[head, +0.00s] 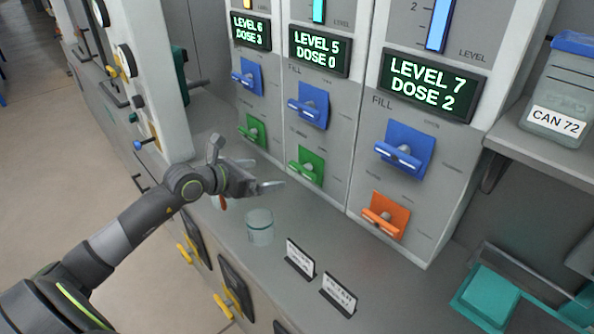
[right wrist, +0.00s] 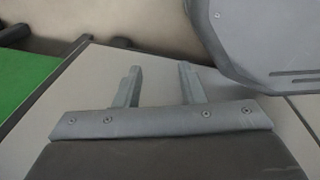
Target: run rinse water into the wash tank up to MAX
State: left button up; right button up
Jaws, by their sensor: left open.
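Three tank panels stand side by side, with displays reading LEVEL 6 DOSE 3 (head: 250,32), LEVEL 5 DOSE 0 (head: 319,49) and LEVEL 7 DOSE 2 (head: 433,84). I cannot tell which is the wash tank, and no MAX mark is readable. Blue levers sit under the displays, at left (head: 247,77), middle (head: 308,105) and right (head: 405,149). Below them are two green levers (head: 253,130) (head: 306,166) and an orange one (head: 386,214). My left gripper (head: 264,176) is open and empty, in front of the lower left panels, apart from the levers. My right gripper (right wrist: 160,85) is open and empty.
A translucent grey cup (head: 260,228) stands on the counter below my left gripper. Two small label cards (head: 300,259) (head: 338,295) stand to its right. A container marked CAN 72 (head: 560,95) is on a shelf at right. A teal block (head: 487,297) lies at lower right.

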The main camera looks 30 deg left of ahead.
aim_at(300, 169)
pick_arm(q)
jog(key=x, duration=1.3)
jog(key=shift+w+d+f, duration=0.15)
jog(key=shift+w+d, duration=0.05)
jog(key=shift+w, duration=0.05)
jog(key=c, duration=0.7)
